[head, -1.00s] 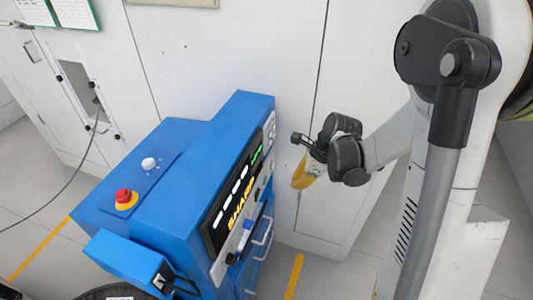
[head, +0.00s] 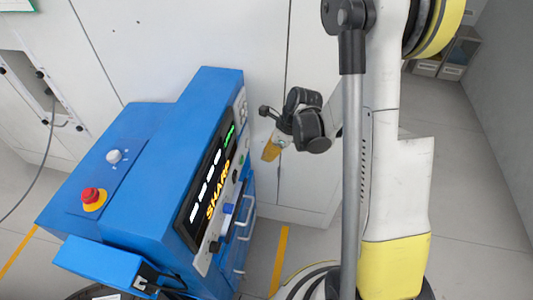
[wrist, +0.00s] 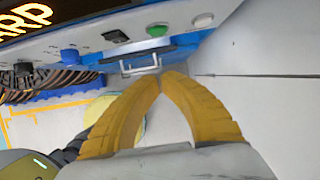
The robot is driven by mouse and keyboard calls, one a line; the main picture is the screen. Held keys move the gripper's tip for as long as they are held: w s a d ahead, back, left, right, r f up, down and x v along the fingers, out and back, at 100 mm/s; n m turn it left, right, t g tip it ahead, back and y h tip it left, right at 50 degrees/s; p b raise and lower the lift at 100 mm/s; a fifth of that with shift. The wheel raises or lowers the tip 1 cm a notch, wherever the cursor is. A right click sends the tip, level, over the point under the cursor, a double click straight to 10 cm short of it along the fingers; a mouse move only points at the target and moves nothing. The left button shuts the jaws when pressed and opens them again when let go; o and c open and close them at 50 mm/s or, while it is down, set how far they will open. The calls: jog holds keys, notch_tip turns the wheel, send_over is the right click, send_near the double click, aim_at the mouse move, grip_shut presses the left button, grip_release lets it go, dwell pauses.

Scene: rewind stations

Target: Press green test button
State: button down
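The green button (wrist: 157,30) is a small round cap on the control panel of a blue machine (head: 178,135). In the head view the button (head: 241,160) is tiny, on the panel's right part. My gripper (wrist: 170,78) shows two yellow fingers with their tips together and nothing between them. In the wrist view the tips lie below and slightly right of the button, apparently apart from it.
A metal handle (wrist: 138,64) sits below. A red emergency stop (head: 92,196) is on the machine's left. White cabinets stand behind.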

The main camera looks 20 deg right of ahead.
aim_at(242, 160)
jog(key=w+a+f+b, duration=0.2)
jog(key=w+a+f, duration=0.1)
jog(key=a+f, duration=0.2)
jog(key=shift+w+f, duration=0.35)
jog(key=shift+a, duration=0.1)
